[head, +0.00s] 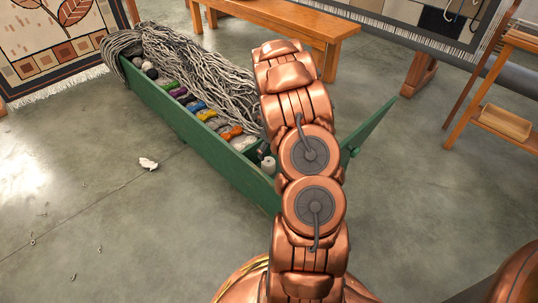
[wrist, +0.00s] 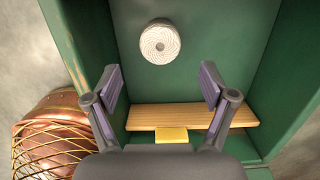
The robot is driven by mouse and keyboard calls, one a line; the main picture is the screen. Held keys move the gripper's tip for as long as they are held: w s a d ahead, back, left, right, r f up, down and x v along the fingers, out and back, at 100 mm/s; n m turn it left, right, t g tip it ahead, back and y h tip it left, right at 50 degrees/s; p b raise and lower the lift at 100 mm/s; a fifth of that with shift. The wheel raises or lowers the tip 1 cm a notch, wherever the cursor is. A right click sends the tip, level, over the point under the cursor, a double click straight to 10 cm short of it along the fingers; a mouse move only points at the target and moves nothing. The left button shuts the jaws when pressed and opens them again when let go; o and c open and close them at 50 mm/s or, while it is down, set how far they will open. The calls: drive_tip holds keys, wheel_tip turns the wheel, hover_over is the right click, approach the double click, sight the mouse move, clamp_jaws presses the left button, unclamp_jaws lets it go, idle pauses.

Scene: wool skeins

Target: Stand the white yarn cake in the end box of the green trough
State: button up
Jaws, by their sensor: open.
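The white yarn cake (wrist: 160,42) shows in the wrist view as a round, coiled top inside a green-walled compartment. In the head view the white cake (head: 268,164) stands upright in the near end box of the green trough (head: 185,122). My gripper (wrist: 161,78) is open and empty in the wrist view. Its two fingers are spread, and the cake lies beyond the gap between them, apart from both. In the head view my arm covers part of the trough's near end and most of the gripper.
A wooden strip (wrist: 188,117) with a yellow block (wrist: 172,135) crosses the compartment. Grey yarn (head: 200,60) and coloured skeins (head: 195,105) fill the trough's farther part. A wooden bench (head: 290,22) stands behind. A white scrap (head: 148,163) lies on the open floor at left.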

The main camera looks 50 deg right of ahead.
sight(270, 163)
drive_tip(key=s+a+r+n+g+y, duration=0.1)
drive_tip(key=s+a+r+n, duration=0.4)
drive_tip(key=a+r+n, duration=0.6)
drive_tip(key=s+a+r+n+g, duration=0.1)
drive_tip(key=s+a+r+n, duration=0.3)
drive_tip(key=a+r+n, duration=0.7)
drive_tip(key=s+a+r+n+g, duration=0.1)
drive_tip(key=s+a+n, duration=0.6)
drive_tip(key=s, duration=0.4)
drive_tip(key=s+a+r+n+g+h, duration=0.1)
drive_tip(key=s+a+r+n+g, duration=0.1)
drive_tip(key=s+a+n, duration=0.5)
drive_tip(key=s+a, duration=0.1)
drive_tip(key=s, duration=0.2)
drive_tip(key=shift+s+a+r+p, duration=0.2)
drive_tip(key=shift+s+r+p, duration=0.1)
drive_tip(key=shift+s+p, duration=0.1)
